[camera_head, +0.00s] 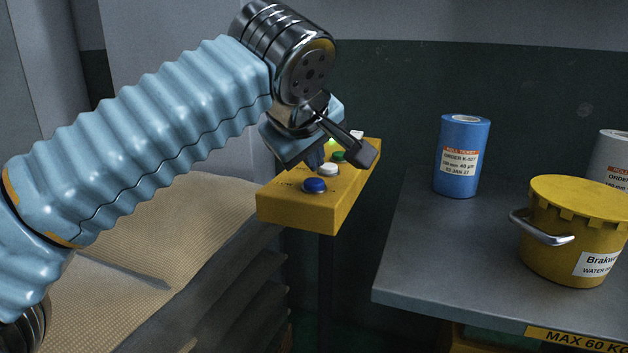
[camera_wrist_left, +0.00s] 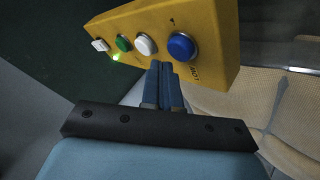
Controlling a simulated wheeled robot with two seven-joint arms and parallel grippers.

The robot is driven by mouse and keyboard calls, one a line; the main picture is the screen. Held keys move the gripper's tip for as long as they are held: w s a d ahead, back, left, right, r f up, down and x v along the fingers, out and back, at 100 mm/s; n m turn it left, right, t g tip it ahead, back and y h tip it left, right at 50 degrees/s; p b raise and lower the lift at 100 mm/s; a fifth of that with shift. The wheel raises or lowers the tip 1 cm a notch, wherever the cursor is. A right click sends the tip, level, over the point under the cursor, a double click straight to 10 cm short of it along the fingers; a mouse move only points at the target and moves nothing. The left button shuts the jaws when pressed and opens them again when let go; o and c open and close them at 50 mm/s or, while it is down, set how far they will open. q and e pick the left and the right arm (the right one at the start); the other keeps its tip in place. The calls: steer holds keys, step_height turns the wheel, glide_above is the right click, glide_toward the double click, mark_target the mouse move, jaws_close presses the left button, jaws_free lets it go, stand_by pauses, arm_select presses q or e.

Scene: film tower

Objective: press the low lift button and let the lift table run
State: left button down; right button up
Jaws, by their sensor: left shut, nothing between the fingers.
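The yellow button box (camera_head: 290,208) stands on a dark post. It carries a blue round button (camera_head: 314,186) at its near end, then a white round one (camera_head: 328,169), a green one and a white square one. In the left wrist view the word LOW is printed beside the blue button (camera_wrist_left: 181,47). My left gripper (camera_head: 315,158) is shut and empty. Its fingertips (camera_wrist_left: 161,66) are over the box, near the edge between the blue and white buttons; contact cannot be told. The grey table (camera_head: 410,262), labelled MAX 60 KG, stands to the right. My right gripper is out of view.
A small green lamp (camera_wrist_left: 116,57) glows on the box. A blue roll (camera_head: 460,160), a grey roll (camera_head: 612,160) and a yellow lidded bucket (camera_head: 572,235) stand on the grey table. A tan ribbed surface (camera_head: 190,225) lies to the left, below my arm.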

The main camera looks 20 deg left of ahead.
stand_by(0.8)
arm_select(q)
steer(key=shift+f+b, duration=0.35)
steer(key=shift+f, duration=0.05)
